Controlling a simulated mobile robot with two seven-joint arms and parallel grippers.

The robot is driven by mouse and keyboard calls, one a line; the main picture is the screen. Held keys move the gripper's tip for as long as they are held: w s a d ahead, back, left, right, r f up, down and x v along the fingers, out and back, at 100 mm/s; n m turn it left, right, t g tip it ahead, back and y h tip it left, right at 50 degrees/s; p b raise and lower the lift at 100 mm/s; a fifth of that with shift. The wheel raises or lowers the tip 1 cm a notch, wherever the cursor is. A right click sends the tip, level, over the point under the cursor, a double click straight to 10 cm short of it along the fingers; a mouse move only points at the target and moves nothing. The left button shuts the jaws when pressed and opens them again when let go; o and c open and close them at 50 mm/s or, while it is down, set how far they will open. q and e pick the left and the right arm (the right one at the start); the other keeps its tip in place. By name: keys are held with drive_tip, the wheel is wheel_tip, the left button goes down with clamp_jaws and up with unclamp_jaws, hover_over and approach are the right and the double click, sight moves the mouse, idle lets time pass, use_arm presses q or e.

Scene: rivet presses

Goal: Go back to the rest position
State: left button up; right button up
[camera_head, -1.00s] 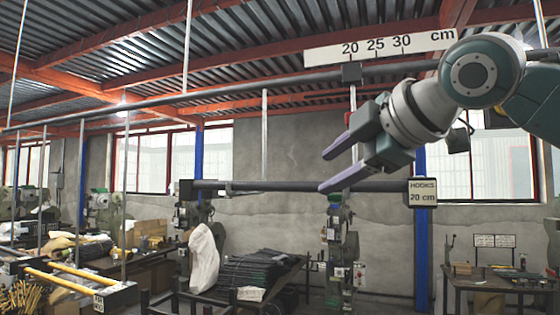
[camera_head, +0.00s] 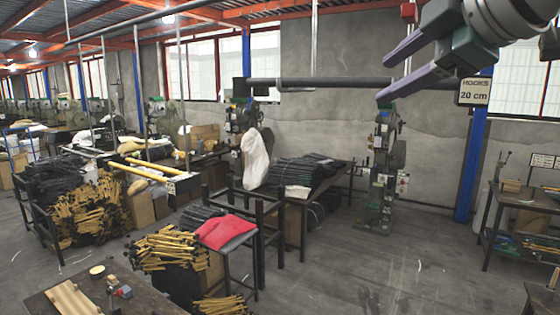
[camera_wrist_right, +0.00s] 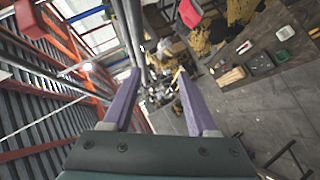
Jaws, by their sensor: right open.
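My right gripper (camera_head: 384,81) is at the upper right of the head view, with two purple fingers spread apart. It also shows in the right wrist view (camera_wrist_right: 157,75), open with nothing held between its fingers. In the head view its fingers appear above and below a dark horizontal bar (camera_head: 330,84). I cannot tell from the picture how near they are to the bar. A sign reading "HOOKS 20 cm" (camera_head: 474,91) hangs at the bar's right end, just below the gripper. My left gripper is not in view.
A table (camera_head: 78,285) stands at the lower left, near a red cloth (camera_head: 224,232) on a stool and bundles of yellow-handled items (camera_head: 165,249). A green press (camera_head: 383,165) stands by the back wall. A workbench (camera_head: 522,198) is at the right. The floor (camera_head: 400,262) in the middle right is clear.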

drive_tip(key=s+a+f+m+g, duration=0.25)
drive_tip(key=s+f, duration=0.35)
drive_tip(key=f, duration=0.4)
drive_tip(key=s+a+f+m+g, duration=0.1)
drive_tip(key=s+f+m, duration=0.2)
drive_tip(key=s+f, duration=0.45)
drive_tip(key=s+d+f+m+g+h, duration=0.1)
drive_tip(key=s+f+m, duration=0.3)
drive_tip(key=s, duration=0.6)
drive_tip(key=s+d+f+m+g+h, duration=0.2)
drive_tip(key=s+d+f+m+g, duration=0.2)
drive_tip(key=s+f, duration=0.5)
drive_tip(key=shift+s+m+g, duration=0.35)
drive_tip(key=shift+s, duration=0.25)
